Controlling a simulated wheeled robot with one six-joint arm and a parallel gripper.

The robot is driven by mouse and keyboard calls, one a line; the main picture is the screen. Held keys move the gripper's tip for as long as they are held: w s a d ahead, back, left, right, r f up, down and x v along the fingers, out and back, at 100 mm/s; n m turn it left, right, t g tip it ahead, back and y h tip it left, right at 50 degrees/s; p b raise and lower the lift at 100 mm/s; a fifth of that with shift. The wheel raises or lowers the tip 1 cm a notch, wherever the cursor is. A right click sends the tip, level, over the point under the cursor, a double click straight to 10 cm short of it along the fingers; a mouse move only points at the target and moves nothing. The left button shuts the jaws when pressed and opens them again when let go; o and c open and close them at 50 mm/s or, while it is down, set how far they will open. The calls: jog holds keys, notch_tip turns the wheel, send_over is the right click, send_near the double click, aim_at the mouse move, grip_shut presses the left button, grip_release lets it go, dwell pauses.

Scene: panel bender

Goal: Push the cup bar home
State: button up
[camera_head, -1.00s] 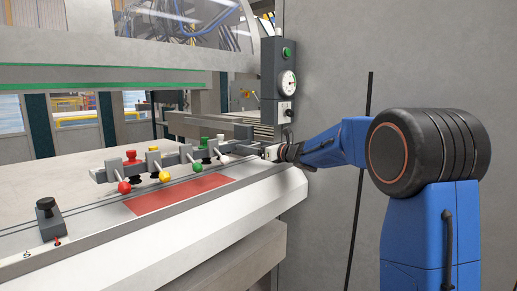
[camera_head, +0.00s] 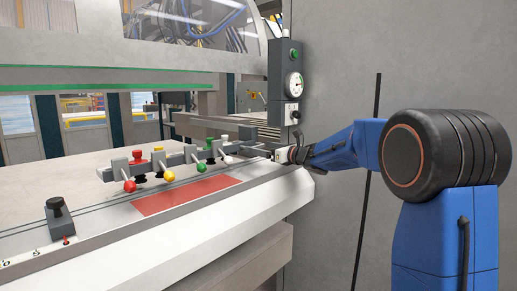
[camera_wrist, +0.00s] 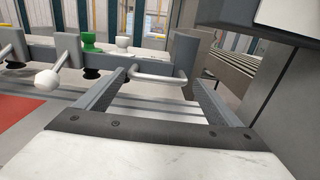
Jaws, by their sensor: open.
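The cup bar (camera_head: 175,160) is a grey bar above the machine's front ledge, with suction cups below and coloured levers and caps along it. Its right part also shows in the wrist view (camera_wrist: 40,55), with a white-knobbed lever (camera_wrist: 48,79). My gripper (camera_wrist: 162,80) is open, one finger either side of this handle; contact cannot be told. In the head view my gripper (camera_head: 281,155) is small at the bar's right end, and its fingers are hard to make out.
A red plate (camera_head: 187,196) lies on the ledge before the bar. A gauge box (camera_head: 292,85) stands above my gripper beside a grey wall (camera_head: 420,60). A black-knobbed block (camera_head: 60,219) is at left. Rollers (camera_wrist: 238,72) show at right in the wrist view.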

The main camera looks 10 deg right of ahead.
jog(key=v, duration=1.4)
jog(key=shift+s+d, duration=0.2)
jog(key=shift+s, duration=0.15)
jog(key=c, duration=0.9)
jog(key=shift+r+m, duration=0.15)
jog(key=shift+m, duration=0.25)
jog(key=c, duration=0.5)
jog(key=shift+a+r+m, duration=0.1)
jog(key=shift+a+m, duration=0.05)
jog(key=shift+m, duration=0.35)
jog(key=shift+c, duration=0.6)
jog(key=w+a+m, duration=0.3)
jog(key=w+m, duration=0.1)
jog(key=m, duration=0.1)
jog(key=w+a+m+g+h, duration=0.1)
jog(key=w+a+m, duration=0.3)
jog(key=w+m, duration=0.1)
jog(key=w+a+m+g, duration=0.1)
jog(key=w+a+m, duration=0.3)
jog(key=m, duration=0.2)
jog(key=shift+w+f, duration=0.15)
jog(key=shift+f, duration=0.1)
